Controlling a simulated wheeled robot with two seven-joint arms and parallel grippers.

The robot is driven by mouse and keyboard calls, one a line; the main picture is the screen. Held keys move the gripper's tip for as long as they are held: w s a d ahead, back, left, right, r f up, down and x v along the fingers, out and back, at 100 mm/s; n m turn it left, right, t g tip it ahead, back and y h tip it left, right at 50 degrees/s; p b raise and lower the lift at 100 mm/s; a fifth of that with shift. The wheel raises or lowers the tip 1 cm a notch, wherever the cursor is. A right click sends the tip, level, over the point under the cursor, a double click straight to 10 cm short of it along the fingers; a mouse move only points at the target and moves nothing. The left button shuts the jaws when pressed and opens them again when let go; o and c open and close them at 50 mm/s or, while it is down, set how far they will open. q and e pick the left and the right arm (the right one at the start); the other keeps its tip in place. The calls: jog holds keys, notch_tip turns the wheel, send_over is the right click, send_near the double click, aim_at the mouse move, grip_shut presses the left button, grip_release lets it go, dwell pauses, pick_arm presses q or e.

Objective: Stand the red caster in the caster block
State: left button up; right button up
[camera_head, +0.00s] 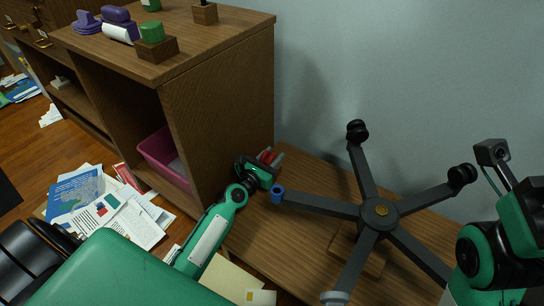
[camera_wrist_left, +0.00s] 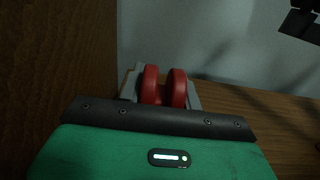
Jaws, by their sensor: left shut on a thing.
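My left gripper (camera_head: 268,160) is beside the right side of the wooden cabinet, low over the wooden surface. It is shut on the red caster (camera_wrist_left: 164,88), whose two red wheels show side by side between the grey fingers in the left wrist view. In the head view only small bits of red show at the fingers. I cannot make out the caster block with certainty; small wooden blocks stand on the cabinet top, one under a green object (camera_head: 157,48) and one further back (camera_head: 205,14). My right arm is at the right edge; its finger state is unclear.
An upturned-looking star base (camera_head: 380,212) lies right of my left gripper, with black casters and a blue-ended arm (camera_head: 277,194) close by. The cabinet (camera_head: 222,100) walls off the left side. A pink bin (camera_head: 165,157) sits in its shelf. Papers lie at lower left.

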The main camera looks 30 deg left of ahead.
pick_arm(q)
jog(key=shift+d+f, duration=0.1)
jog(key=shift+f, duration=0.3)
jog(key=shift+r+p, duration=0.3)
jog(key=shift+p, duration=0.1)
jog(key=shift+r+p, duration=1.35)
jog(key=shift+r, duration=0.05)
dwell(0.3)
jog(key=shift+f, duration=0.2)
jog(key=shift+f+b, duration=1.25)
jog(key=shift+f, duration=0.15)
jog(key=o, duration=1.1)
